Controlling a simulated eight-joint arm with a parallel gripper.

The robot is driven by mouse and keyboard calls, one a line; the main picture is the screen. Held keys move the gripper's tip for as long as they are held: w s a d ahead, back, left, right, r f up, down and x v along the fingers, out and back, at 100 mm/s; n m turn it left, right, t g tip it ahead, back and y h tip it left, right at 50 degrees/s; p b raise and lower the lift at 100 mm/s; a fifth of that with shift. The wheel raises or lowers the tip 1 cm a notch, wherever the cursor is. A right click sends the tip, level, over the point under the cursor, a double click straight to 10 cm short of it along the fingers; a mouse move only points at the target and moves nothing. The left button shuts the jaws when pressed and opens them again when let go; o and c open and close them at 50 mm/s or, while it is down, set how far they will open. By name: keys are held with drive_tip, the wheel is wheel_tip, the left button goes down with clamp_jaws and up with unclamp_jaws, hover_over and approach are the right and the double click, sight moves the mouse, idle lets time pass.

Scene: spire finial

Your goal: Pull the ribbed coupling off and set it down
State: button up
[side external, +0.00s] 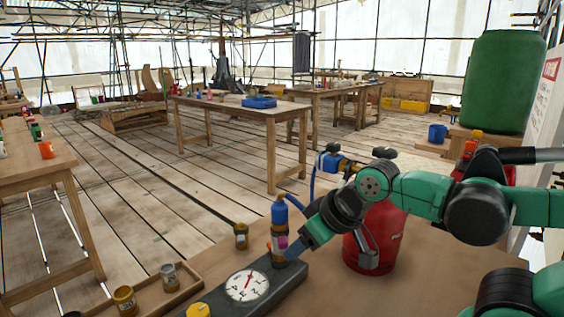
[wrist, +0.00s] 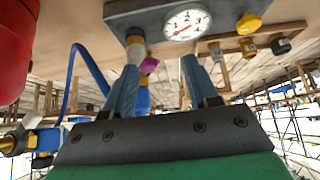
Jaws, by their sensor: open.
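A gauge block (side external: 268,287) with a round white dial lies on the near bench, and it also shows in the wrist view (wrist: 115,10). A blue coupling (side external: 279,212) stands upright at the block's right end, above a metal-and-brass fitting (wrist: 136,50). Its ribs are too small to make out. In the wrist view the coupling (wrist: 144,98) is partly hidden behind my left finger. A pink tab (wrist: 148,65) sits beside the fitting. My gripper (wrist: 160,64) is open, with the fitting nearer the left finger. In the side view my gripper (side external: 292,252) is low beside the coupling; contact is unclear.
A red cylinder (side external: 378,240) stands close to the right of my gripper. A blue hose (side external: 312,182) rises behind the coupling. A yellow knob (side external: 198,310) is on the block. Small jars (side external: 125,300) stand in a wooden tray to the left. Bench space shows in front of the cylinder.

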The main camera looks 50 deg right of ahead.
idle(0.4)
drive_tip(key=o, duration=0.3)
drive_tip(key=shift+w+r, duration=0.1)
drive_tip(key=shift+r, duration=0.05)
wheel_tip(320, 180, up, 8)
drive_tip(key=f+g, duration=0.1)
drive_tip(key=g, duration=0.5)
hover_over(280, 200)
drive_tip(key=s, duration=0.1)
drive_tip(key=shift+s+a+r, duration=0.1)
drive_tip(key=shift+a+r, duration=0.15)
drive_tip(key=shift+a, duration=0.2)
drive_tip(key=shift+w+d+r+g, duration=0.2)
drive_tip(key=shift+w+d+g, duration=0.2)
drive_tip(key=shift+w+g, duration=0.2)
drive_tip(key=shift+f, duration=4.5)
